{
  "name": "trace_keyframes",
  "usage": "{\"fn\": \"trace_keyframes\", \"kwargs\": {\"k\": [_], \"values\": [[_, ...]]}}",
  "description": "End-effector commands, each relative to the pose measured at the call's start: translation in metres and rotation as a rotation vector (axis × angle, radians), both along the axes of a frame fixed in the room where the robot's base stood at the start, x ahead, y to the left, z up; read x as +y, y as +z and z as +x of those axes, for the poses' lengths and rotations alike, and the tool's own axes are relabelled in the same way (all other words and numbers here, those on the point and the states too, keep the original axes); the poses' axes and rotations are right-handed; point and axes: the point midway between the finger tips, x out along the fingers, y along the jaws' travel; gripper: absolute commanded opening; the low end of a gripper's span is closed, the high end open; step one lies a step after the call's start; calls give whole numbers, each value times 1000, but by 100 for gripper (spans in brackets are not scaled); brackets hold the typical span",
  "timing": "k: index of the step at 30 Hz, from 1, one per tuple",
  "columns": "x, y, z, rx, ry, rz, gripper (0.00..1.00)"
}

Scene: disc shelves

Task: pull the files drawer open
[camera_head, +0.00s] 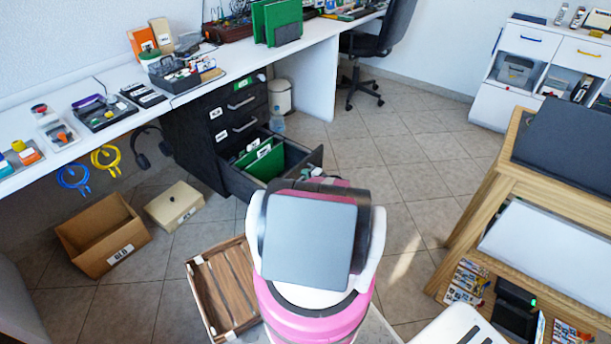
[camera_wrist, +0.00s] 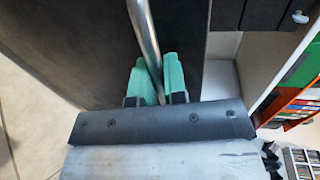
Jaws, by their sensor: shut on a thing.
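The files drawer (camera_head: 238,183) is the lowest drawer of the black cabinet (camera_head: 195,130) under the white desk. It stands pulled out, with green folders (camera_head: 262,160) inside. My arm covers part of its near end in the head view. In the wrist view, the green fingertips of my gripper (camera_wrist: 155,80) are on either side of a metal bar handle (camera_wrist: 143,28) and shut on it. A dark drawer front (camera_wrist: 85,45) lies behind the handle.
Two drawers above are shut. An open cardboard box (camera_head: 100,235), a closed beige box (camera_head: 174,206) and a wooden crate (camera_head: 225,285) stand on the floor at left. A wooden shelf table (camera_head: 520,170) stands at right. Floor between the drawer and that table is clear.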

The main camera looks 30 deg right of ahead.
Motion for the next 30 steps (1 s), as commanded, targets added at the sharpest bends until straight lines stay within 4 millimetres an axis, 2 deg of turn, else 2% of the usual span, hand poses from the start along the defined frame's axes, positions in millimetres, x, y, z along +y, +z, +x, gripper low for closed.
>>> {"fn": "trace_keyframes", "kwargs": {"k": [1, 3, 14, 17, 30], "values": [[0, -1, 0, 1, 1, 0, 19], [0, -1, 0, 1, 1, 0, 36], [-2, 1, -5, 1, -1, -1, 36], [-5, 4, -15, 1, -2, -1, 36], [-29, 19, -83, 0, -1, 1, 36]]}}
